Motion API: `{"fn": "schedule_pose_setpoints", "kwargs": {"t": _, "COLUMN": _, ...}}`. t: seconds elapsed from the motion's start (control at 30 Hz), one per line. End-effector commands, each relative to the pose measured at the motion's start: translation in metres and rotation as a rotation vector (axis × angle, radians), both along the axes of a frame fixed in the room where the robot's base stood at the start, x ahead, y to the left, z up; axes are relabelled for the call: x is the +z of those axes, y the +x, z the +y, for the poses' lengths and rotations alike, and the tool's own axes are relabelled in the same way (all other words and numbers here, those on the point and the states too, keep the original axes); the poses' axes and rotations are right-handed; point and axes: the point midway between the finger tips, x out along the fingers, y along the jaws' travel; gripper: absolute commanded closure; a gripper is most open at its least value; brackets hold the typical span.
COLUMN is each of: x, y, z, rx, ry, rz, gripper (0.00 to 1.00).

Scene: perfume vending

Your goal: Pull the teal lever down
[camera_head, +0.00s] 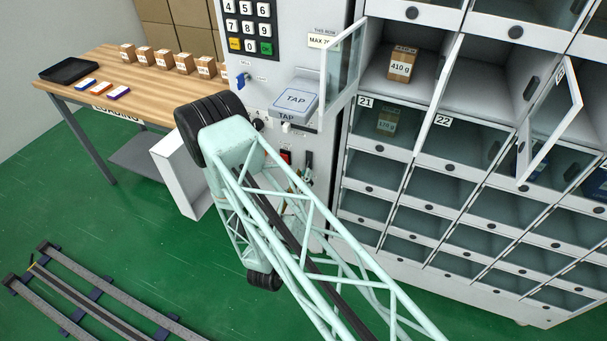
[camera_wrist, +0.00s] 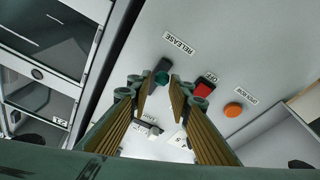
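The teal lever (camera_wrist: 161,78) is a small dark teal knob on the pale panel, beside the RELEASE label (camera_wrist: 179,43) in the wrist view. A dark grey piece adjoins the knob at its upper end. My gripper (camera_wrist: 161,88) is open, with its two brown-padded fingers pointing at the panel. In the wrist view the knob shows between the two fingertips, with narrow gaps at each side; I cannot tell how deep it sits between them. In the head view my arm hides most of the gripper and the lever.
A red switch (camera_wrist: 204,88) by an OFF label and an orange button (camera_wrist: 233,110) sit close to the right finger. The head view shows a keypad (camera_head: 248,27), a TAP pad (camera_head: 294,101), open glass locker doors (camera_head: 551,121) at right and a wooden table (camera_head: 117,82) at left.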

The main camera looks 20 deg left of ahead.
Motion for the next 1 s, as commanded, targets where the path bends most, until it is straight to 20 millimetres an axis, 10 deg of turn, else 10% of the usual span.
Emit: {"fn": "schedule_pose_setpoints", "kwargs": {"t": 1.0, "x": -0.021, "y": -0.094, "z": 0.002, "rx": 0.000, "ry": 0.000, "rz": -0.001, "gripper": 0.81}}
